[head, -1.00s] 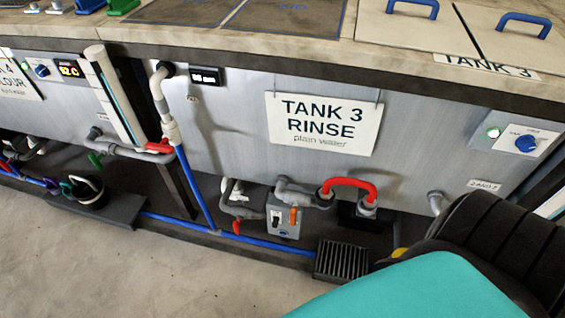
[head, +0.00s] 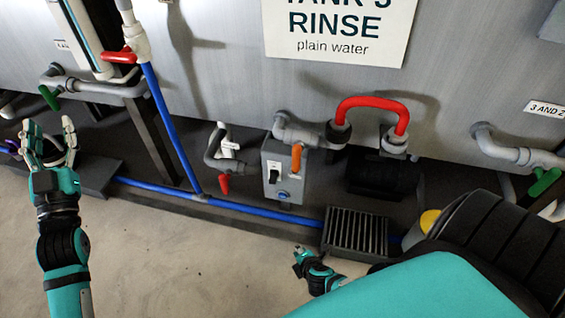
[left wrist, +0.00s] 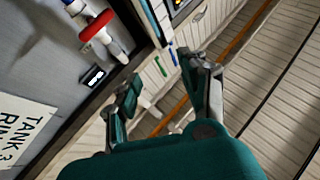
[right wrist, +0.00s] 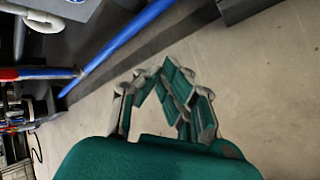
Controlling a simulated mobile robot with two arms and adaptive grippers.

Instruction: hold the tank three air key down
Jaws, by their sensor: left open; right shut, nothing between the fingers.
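The tank three sign (head: 335,30) hangs on the grey tank front. Below it is a grey box (head: 286,172) with a black switch (head: 273,177), an orange lever (head: 296,157) and a small blue part (head: 284,195). I cannot tell which piece is the air key. My left gripper (head: 50,143) is open and empty, well left of the box; in the left wrist view its fingers (left wrist: 165,80) are apart. My right gripper (head: 302,258) is low, in front of the floor grate and below the box; it is shut and empty in the right wrist view (right wrist: 152,82). Neither touches the box.
A red hose (head: 372,103) loops between pipe fittings right of the box. A blue pipe (head: 250,208) runs low along the front, with a black grate (head: 355,232) at its right. Red-handled (head: 118,57) and green-handled (head: 49,97) valves stand left. The floor (head: 190,265) is open.

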